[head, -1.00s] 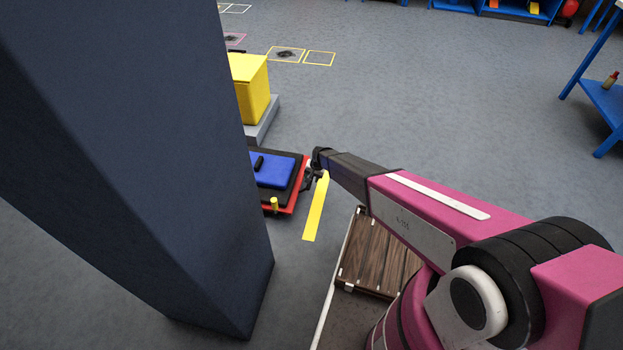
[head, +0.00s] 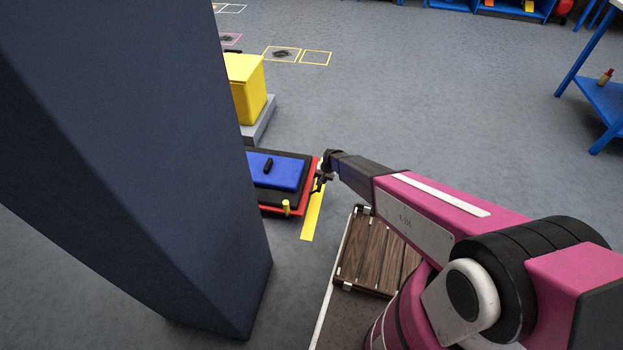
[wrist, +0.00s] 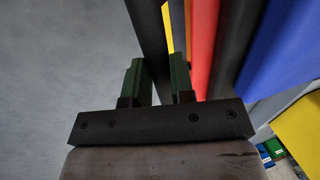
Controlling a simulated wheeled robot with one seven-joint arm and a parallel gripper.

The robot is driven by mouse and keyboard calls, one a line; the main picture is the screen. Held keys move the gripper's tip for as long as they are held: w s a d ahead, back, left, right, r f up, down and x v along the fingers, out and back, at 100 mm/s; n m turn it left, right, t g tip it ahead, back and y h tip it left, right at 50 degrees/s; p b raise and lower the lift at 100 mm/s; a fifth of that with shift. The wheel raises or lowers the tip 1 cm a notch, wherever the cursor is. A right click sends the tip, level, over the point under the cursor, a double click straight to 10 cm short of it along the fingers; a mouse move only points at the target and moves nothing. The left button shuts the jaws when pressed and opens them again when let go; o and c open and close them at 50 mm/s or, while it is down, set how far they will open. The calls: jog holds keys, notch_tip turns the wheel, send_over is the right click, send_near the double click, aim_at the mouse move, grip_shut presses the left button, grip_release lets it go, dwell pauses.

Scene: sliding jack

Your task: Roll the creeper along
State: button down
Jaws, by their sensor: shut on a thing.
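The creeper (head: 279,174) is a low red-edged black board with a blue pad, flat at floor level in the head view; my dark column hides its left side from view or borders it closely. My gripper (head: 319,184) is at its right edge. In the wrist view my gripper (wrist: 158,82) has its two green fingers shut on a dark bar (wrist: 148,35) beside the creeper's red edge (wrist: 203,45). A yellow floor strip (head: 312,218) runs by the creeper's right edge, partly covered.
A yellow box (head: 246,85) on a grey base (head: 260,125) stands just behind the creeper. A wooden slatted platform (head: 372,255) lies to the right, below my arm. Open grey floor stretches behind, toward a blue table (head: 600,98).

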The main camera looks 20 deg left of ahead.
jog(key=d, duration=0.3)
jog(key=shift+w+d, duration=0.15)
jog(key=shift+w, duration=0.05)
jog(key=c, duration=1)
grip_release()
jog(key=shift+r, duration=0.15)
jog(key=v, duration=1)
jog(key=shift+d+r, duration=0.1)
jog(key=shift+r, duration=0.15)
